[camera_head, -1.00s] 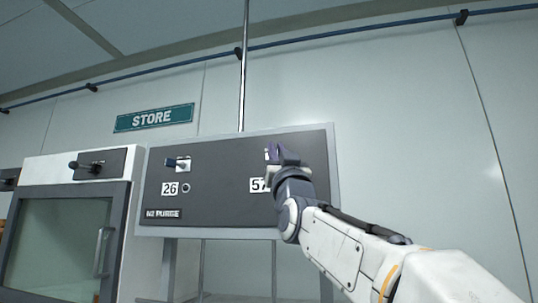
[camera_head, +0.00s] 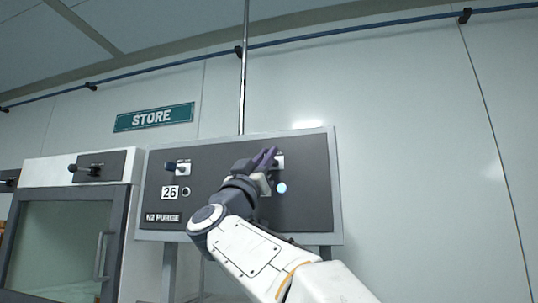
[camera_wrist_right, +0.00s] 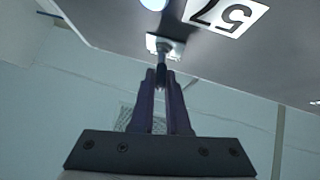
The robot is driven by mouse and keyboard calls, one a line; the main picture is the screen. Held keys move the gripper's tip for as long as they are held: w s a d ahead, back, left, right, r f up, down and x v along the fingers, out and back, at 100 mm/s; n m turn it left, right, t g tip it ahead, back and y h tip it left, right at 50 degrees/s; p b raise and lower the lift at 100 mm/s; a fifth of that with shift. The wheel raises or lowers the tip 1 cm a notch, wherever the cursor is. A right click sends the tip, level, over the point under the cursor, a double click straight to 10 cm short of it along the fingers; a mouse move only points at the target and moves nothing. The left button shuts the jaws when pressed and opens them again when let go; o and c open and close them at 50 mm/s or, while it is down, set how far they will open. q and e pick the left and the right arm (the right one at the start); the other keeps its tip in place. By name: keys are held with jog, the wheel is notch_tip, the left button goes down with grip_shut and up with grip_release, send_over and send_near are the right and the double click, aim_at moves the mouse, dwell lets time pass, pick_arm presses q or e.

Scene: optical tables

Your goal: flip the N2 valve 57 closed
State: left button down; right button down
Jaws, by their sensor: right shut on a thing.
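The N2 valve 57 shows as a pale mounting plate (camera_head: 280,161) with a short handle on the dark panel. In the right wrist view its handle (camera_wrist_right: 162,52) stands out from the plate between my fingertips. My right gripper (camera_head: 270,157) is shut on this handle, reaching it from the left and below in the head view. The 57 label (camera_wrist_right: 226,14) shows upside down in the wrist view and is hidden by my arm in the head view. A round light (camera_head: 281,188) below the valve glows bluish white. My left gripper is not in view.
Valve 26 (camera_head: 182,168) sits left on the same panel (camera_head: 310,190), its handle pointing left, above a dark round light (camera_head: 186,191). A glass-fronted cabinet (camera_head: 62,235) stands at left.

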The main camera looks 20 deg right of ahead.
jog(key=shift+w+a+m+g+h, duration=0.15)
jog(key=shift+m+g+h, duration=0.4)
jog(key=shift+g+h, duration=0.45)
jog(key=shift+w+a+m+g+h, duration=0.15)
jog(key=shift+m+g+h, duration=0.45)
jog(key=shift+g, duration=0.75)
jog(key=shift+w+a+m+g+h, duration=0.15)
jog(key=shift+m+g+h, duration=0.4)
jog(key=shift+g+h, duration=0.45)
jog(key=shift+d+r+g, duration=0.1)
jog(key=shift+g, duration=0.25)
jog(key=c, duration=0.9)
grip_release()
jog(key=b+v, duration=0.6)
jog(key=v, duration=0.4)
jog(key=shift+b, duration=0.4)
